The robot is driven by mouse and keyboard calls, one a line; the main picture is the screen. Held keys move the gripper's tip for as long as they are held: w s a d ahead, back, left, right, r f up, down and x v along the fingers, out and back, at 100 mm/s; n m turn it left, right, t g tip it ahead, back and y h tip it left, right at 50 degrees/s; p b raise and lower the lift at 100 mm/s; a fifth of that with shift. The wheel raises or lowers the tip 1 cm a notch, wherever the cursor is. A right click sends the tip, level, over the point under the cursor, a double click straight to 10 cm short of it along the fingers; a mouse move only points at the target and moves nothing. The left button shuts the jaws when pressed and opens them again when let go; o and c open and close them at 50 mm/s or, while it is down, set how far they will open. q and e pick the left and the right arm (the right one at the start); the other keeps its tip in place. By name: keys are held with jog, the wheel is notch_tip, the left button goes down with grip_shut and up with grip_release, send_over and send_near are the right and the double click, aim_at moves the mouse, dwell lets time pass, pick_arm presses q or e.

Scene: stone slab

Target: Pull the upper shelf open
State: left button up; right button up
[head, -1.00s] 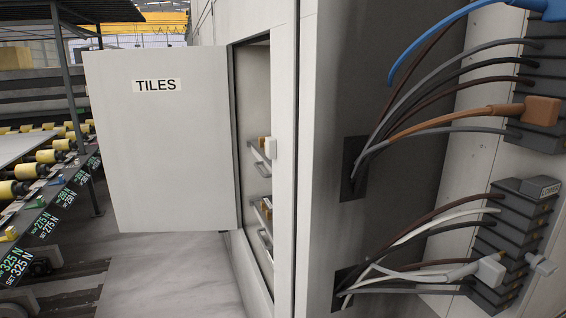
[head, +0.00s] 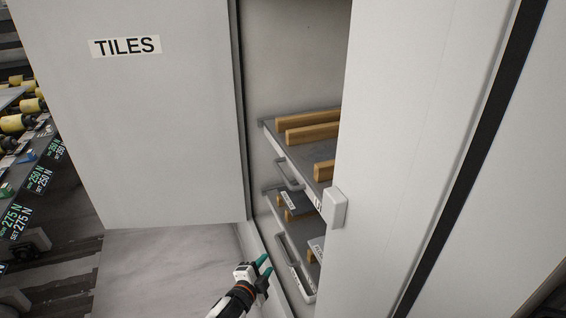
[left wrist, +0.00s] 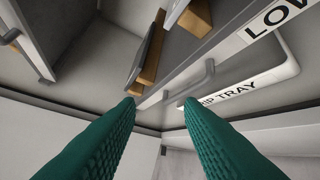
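The upper shelf (head: 298,150) is a grey slide-out tray with wooden bars on it, inside the cabinet in the head view. Its front bar handle (head: 289,176) faces the opening, and its right part is hidden by the white panel. The lower shelf (head: 287,213) sits below it with a similar handle (head: 287,250). My left gripper (head: 266,267) has green fingers and is low in front of the cabinet opening, below the upper handle. In the left wrist view its fingers (left wrist: 160,106) are apart with nothing between them. My right gripper is not in view.
The open cabinet door labelled TILES (head: 150,120) stands at the left. A white panel (head: 410,130) with a knob (head: 335,207) borders the opening on the right. The wrist view shows a drip tray label (left wrist: 228,94). A roller line (head: 22,122) lies far left.

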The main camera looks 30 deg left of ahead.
aim_at(281, 172)
pick_arm(q)
notch_tip(281, 172, up, 21)
jog(key=w+a+m+t+p, duration=0.1)
jog(key=w+m+t+p, duration=0.1)
jog(key=w+m+t, duration=0.15)
jog(key=shift+t, duration=0.55)
jog(key=shift+w+a+r+p, duration=0.15)
jog(key=shift+w+r+p, duration=0.15)
jog(key=shift+w, duration=1.55)
jog(key=shift+w+a+r+p, duration=0.2)
jog(key=shift+w+r+p, duration=0.1)
jog(key=shift+w, duration=1.6)
jog(key=shift+w+a+r+p, duration=0.2)
jog(key=shift+w+r, duration=0.1)
jog(key=shift+w, duration=1.55)
jog(key=c, duration=0.6)
grip_shut()
